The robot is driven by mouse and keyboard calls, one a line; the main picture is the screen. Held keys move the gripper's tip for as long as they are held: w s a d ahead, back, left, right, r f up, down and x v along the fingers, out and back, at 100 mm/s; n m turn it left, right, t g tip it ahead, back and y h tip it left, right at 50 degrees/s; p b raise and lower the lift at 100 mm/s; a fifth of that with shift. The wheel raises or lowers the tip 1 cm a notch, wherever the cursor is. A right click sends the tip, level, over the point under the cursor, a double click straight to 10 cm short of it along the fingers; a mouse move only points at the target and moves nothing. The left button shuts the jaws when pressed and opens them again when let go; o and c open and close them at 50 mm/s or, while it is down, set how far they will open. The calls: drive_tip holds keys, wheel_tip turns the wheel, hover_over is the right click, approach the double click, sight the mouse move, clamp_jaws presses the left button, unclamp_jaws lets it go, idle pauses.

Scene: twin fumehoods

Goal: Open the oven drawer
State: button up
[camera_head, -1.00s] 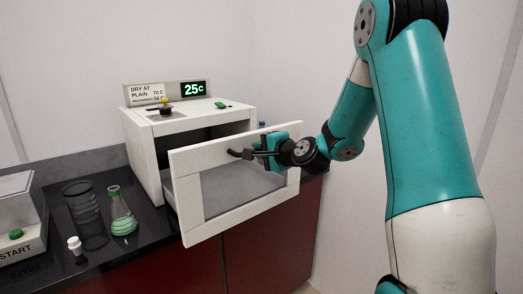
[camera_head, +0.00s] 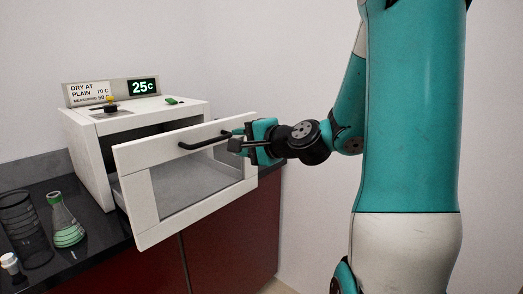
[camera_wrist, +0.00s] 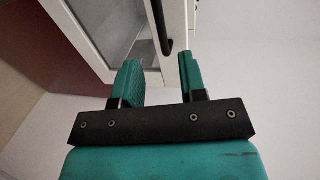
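The white oven (camera_head: 88,150) stands on the dark counter. Its drawer (camera_head: 140,158) is pulled well out at the front, with a clear window in its front panel. The black bar handle (camera_head: 203,143) runs along the top of that panel. My gripper (camera_head: 238,140) is beside the handle's right end. In the wrist view my gripper (camera_wrist: 158,78) is open, its two teal fingers apart with nothing between them. The handle (camera_wrist: 160,28) lies just beyond the fingertips there, and the drawer front (camera_wrist: 178,25) is behind it.
A flask with green liquid (camera_head: 66,222), a dark mesh cylinder (camera_head: 22,230) and a small white-capped item (camera_head: 10,264) stand on the counter (camera_head: 95,245) left of the drawer. Red cabinets (camera_head: 225,235) are below. A sign with a 25c display (camera_head: 143,87) sits on the oven.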

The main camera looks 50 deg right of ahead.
drive_tip(key=b+v, duration=0.5)
drive_tip(key=v, duration=0.1)
idle(0.6)
drive_tip(key=s+a+f+n+g+y+p, duration=0.1)
drive_tip(key=a+f+n+g+y, duration=0.25)
drive_tip(key=a+n, duration=0.5)
drive_tip(key=s+a+f+n+g+y+p, duration=0.1)
drive_tip(key=a+f+n+g+y, duration=0.3)
drive_tip(key=a, duration=0.7)
drive_tip(key=s+a+f+n+g+h+p, duration=0.1)
drive_tip(key=s+a+n+g+h, duration=0.3)
drive_tip(key=s+a+n+g, duration=0.4)
drive_tip(key=s+f+n, duration=0.1)
drive_tip(key=s+n, duration=0.3)
drive_tip(key=shift+s+a, duration=0.25)
